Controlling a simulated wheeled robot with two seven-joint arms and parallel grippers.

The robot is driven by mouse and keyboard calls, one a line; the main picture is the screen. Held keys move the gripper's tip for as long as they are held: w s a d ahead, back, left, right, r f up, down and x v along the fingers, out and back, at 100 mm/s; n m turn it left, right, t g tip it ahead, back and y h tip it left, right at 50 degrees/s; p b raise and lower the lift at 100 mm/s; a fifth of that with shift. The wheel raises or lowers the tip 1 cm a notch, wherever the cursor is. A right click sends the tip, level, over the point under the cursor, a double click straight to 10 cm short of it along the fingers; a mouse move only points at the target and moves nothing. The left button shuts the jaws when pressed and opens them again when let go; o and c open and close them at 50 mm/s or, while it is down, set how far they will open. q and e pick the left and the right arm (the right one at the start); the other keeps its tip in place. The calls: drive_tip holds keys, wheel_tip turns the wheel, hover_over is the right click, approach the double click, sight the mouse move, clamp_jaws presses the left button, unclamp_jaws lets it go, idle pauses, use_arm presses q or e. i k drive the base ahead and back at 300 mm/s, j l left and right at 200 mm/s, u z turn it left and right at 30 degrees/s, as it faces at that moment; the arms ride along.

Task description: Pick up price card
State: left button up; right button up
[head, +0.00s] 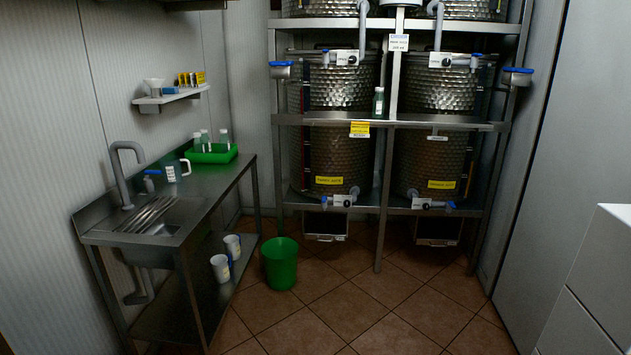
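No loose card lies in clear view, and I cannot tell which tag is the price card. A white printed card (398,42) hangs on the middle post of the metal rack. A yellow tag (359,130) with a white lower part is on the front edge of the rack's middle shelf. Yellow labels (329,181) also sit on the lower steel tanks, and their print is too small to read. Neither of my grippers is in view.
The metal rack (460,125) holds several steel tanks; a small bottle (378,102) stands on its shelf. At left is a sink table (192,222) with a green tray (212,156). A green bucket (281,264) stands on the floor. The tiled floor in front is clear.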

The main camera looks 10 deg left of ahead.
sight(200, 78)
drive_tip(key=i+z, duration=0.15)
drive_tip(key=i, duration=0.35)
drive_tip(key=i+z, duration=0.15)
drive_tip(key=i, duration=0.3)
drive_tip(key=i+j+z, duration=0.15)
drive_tip(key=i, duration=0.35)
drive_tip(key=i+j+z, duration=0.15)
drive_tip(key=i, duration=0.3)
drive_tip(key=i+j+z, duration=0.15)
drive_tip(key=i, duration=0.3)
drive_tip(key=i+l+u, duration=0.4)
drive_tip(key=i, duration=0.25)
drive_tip(key=i+l+u, duration=0.35)
drive_tip(key=i, duration=0.25)
drive_tip(key=i+l, duration=0.05)
